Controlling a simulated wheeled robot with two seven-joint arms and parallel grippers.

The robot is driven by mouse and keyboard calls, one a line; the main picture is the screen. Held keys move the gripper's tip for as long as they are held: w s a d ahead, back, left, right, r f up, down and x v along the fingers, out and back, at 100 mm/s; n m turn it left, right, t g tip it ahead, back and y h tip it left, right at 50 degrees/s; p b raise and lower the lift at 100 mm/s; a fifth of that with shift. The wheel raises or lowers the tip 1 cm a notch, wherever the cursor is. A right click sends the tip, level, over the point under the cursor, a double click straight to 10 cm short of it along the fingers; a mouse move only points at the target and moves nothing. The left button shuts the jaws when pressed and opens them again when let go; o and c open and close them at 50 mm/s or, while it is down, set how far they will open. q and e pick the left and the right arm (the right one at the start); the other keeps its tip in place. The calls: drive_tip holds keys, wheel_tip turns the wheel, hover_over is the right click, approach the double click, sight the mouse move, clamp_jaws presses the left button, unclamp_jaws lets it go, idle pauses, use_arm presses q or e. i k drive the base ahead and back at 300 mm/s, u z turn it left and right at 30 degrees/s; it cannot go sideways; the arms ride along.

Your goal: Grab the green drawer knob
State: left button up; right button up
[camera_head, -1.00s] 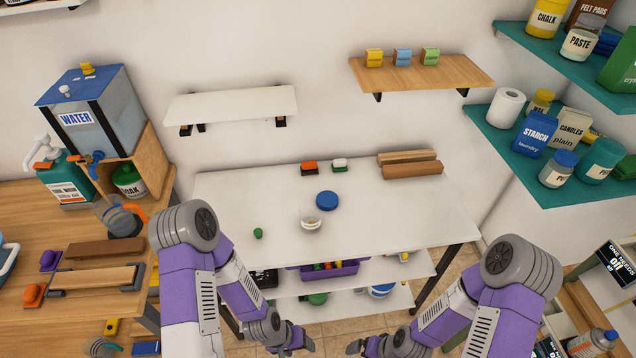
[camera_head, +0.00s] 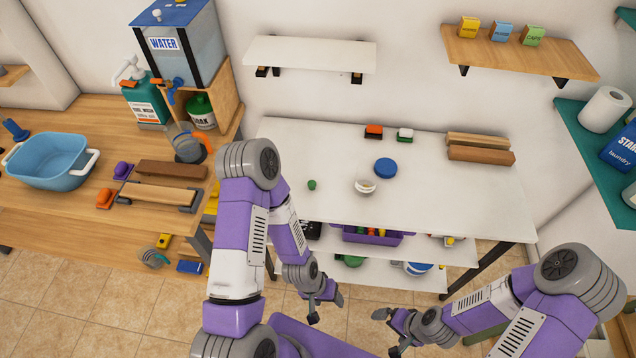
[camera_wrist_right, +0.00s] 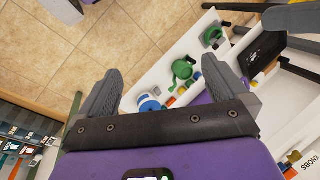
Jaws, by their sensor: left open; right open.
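A small green knob-like object (camera_head: 312,184) stands on the white table (camera_head: 450,200), left of an open white tub (camera_head: 365,184). I cannot tell whether it is the drawer knob; no drawer shows clearly. My left gripper (camera_head: 326,308) is open and empty, in front of the table and below its top. My right gripper (camera_head: 385,333) is also open and empty, further right and clear of the table. In the right wrist view its fingers (camera_wrist_right: 161,66) are spread, with floor and lower shelves beyond them. The green object cannot be made out there.
A blue lid (camera_head: 385,168) and two small blocks lie on the tabletop. A purple bin (camera_head: 372,236) sits on the shelf below. The wooden bench (camera_head: 60,215) at left holds a blue basin (camera_head: 48,160) and a water tank (camera_head: 185,45). Tiled floor in front is open.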

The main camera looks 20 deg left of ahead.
sight(311, 184)
drive_tip(key=u, duration=0.05)
drive_tip(key=i, duration=0.5)
drive_tip(key=u, duration=2.15)
